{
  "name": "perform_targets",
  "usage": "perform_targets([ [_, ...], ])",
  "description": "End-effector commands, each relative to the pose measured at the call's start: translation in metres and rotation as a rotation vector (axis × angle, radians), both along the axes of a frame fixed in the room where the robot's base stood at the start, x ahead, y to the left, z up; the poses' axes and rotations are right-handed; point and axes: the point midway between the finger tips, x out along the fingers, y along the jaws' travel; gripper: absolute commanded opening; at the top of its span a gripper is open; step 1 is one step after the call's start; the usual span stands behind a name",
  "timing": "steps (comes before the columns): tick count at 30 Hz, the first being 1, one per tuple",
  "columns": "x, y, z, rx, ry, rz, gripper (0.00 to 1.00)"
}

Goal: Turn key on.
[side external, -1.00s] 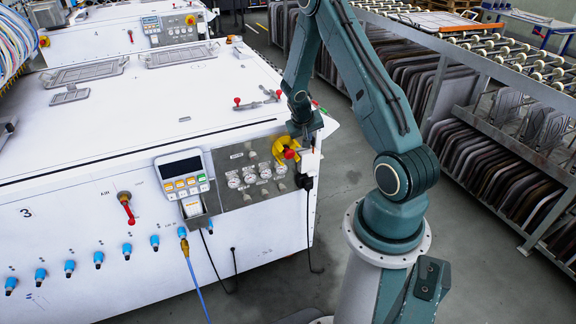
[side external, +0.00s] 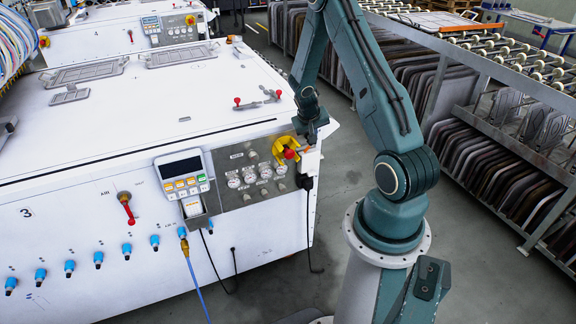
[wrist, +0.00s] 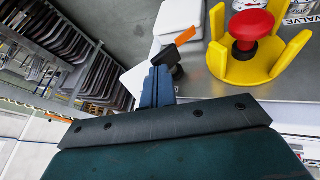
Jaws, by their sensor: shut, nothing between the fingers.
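In the side external view my gripper (side external: 311,142) is at the upper right corner of the panel, and the key is too small to make out clearly.
A red emergency button (wrist: 251,25) inside a yellow guard (wrist: 246,70) sits close to the key. Gauges (side external: 250,178) and a keypad display (side external: 183,175) are further left on the white machine (side external: 100,190). A rack of panels (side external: 500,150) stands at the right.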

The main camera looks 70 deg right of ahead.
Motion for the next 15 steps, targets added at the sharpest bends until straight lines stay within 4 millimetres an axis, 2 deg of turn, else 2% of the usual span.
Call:
perform_targets([
  [15, -0.015, -0.015, -0.002, 0.000, 0.000, 0.000, 0.00],
])
